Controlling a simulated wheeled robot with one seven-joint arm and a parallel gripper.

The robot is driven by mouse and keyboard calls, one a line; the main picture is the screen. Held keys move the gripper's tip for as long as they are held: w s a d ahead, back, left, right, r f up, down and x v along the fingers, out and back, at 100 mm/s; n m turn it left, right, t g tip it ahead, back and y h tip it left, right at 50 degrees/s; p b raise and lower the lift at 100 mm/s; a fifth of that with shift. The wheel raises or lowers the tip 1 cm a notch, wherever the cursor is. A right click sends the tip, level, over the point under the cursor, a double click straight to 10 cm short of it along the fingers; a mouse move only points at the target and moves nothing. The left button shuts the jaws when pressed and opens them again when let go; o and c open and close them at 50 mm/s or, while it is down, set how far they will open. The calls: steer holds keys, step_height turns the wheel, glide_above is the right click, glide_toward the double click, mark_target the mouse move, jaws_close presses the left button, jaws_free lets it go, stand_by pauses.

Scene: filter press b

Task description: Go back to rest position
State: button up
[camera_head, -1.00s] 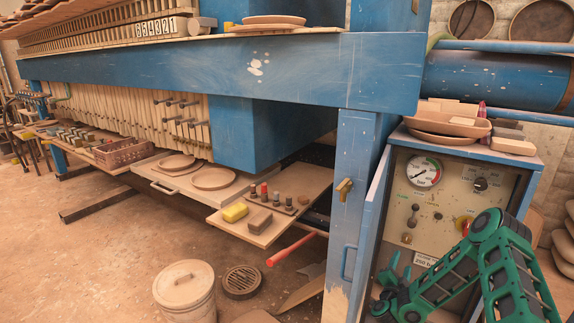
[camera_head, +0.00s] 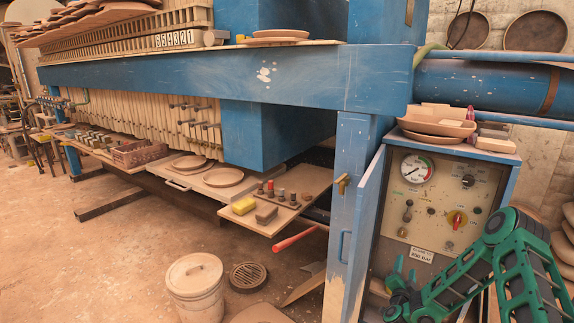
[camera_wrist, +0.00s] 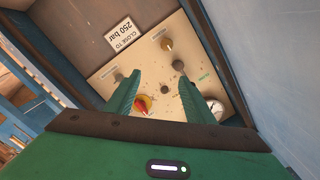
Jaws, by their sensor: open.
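My green arm reaches in from the lower right in the head view, and my gripper (camera_head: 398,283) is low in front of the blue control cabinet. In the wrist view my gripper (camera_wrist: 165,88) has its two green fingers apart with nothing between them. Beyond them is the cabinet's beige control panel (camera_head: 432,239).
The cabinet's blue door (camera_head: 365,235) stands open at the left of the panel. Bowls (camera_head: 436,122) sit on the cabinet top. A shelf (camera_head: 300,190) with a yellow sponge (camera_head: 243,206) juts out under the press. A lidded bucket (camera_head: 194,285) stands on the floor. The left floor is mostly clear.

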steer(key=w+a+r+n+y, duration=0.3)
steer(key=a+r+n+y, duration=0.2)
steer(key=r+n+y, duration=0.15)
steer(key=s+d+r+n+g, duration=0.1)
steer(key=s+r+n+g, duration=0.3)
steer(key=s+r, duration=0.25)
steer(key=s+r+m+g, duration=0.1)
steer(key=s+r+g, duration=0.3)
steer(key=s, duration=1.2)
steer(key=s+r+m+g+y, duration=0.1)
steer(key=s+r+g, duration=0.3)
steer(key=s, duration=1.2)
steer(key=s+r+m+g, duration=0.1)
steer(key=s+r+g, duration=0.2)
steer(key=s+r, duration=0.5)
steer(key=s, duration=0.9)
steer(key=shift+d+g+y, duration=0.15)
steer(key=shift+g+y, duration=0.2)
steer(key=shift+g, duration=0.05)
steer(key=shift+r, duration=0.1)
